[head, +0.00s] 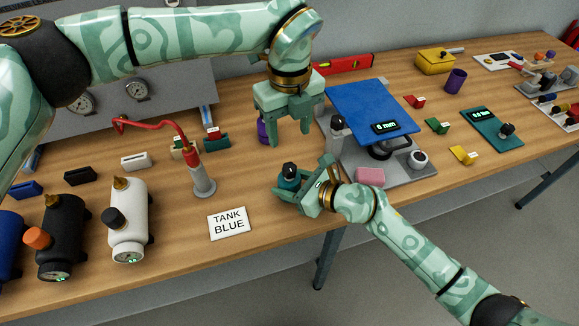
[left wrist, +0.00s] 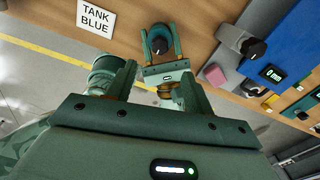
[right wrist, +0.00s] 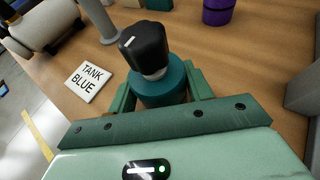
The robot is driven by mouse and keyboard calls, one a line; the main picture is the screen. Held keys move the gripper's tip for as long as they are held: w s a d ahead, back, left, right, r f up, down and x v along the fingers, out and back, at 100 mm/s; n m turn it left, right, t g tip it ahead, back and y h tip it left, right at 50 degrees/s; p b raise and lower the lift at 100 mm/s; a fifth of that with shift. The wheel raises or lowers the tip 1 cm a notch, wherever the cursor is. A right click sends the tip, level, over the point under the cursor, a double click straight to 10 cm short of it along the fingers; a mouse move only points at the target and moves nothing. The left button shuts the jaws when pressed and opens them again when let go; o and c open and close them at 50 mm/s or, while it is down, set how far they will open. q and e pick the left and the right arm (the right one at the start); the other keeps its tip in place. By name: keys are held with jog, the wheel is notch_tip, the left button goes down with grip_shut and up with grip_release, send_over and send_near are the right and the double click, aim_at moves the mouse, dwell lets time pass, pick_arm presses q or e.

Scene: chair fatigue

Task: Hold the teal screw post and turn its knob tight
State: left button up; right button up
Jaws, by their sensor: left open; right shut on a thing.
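The teal screw post (right wrist: 162,85) is a short teal cylinder with a black knob (right wrist: 143,42) on top, standing on the wooden table. It shows in the head view (head: 288,181) near the table's front edge, and its knob shows in the left wrist view (left wrist: 159,46). My right gripper (head: 302,188) is shut on the post's body, one finger on each side. My left gripper (head: 290,128) is open and empty, pointing down above and behind the post. Its fingers (left wrist: 142,88) are apart, with the post beyond them.
A "TANK BLUE" card (head: 229,223) lies left of the post. A grey stand with a red lever (head: 203,182) is behind it. The blue platform (head: 371,108) with a grey base and a pink block (head: 370,176) is at right. A purple cup (head: 262,131) stands behind my left gripper.

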aim_at(290, 167)
pick_arm(q)
notch_tip(290, 167, down, 11)
jog(key=shift+r, duration=0.1)
jog(key=c, duration=1)
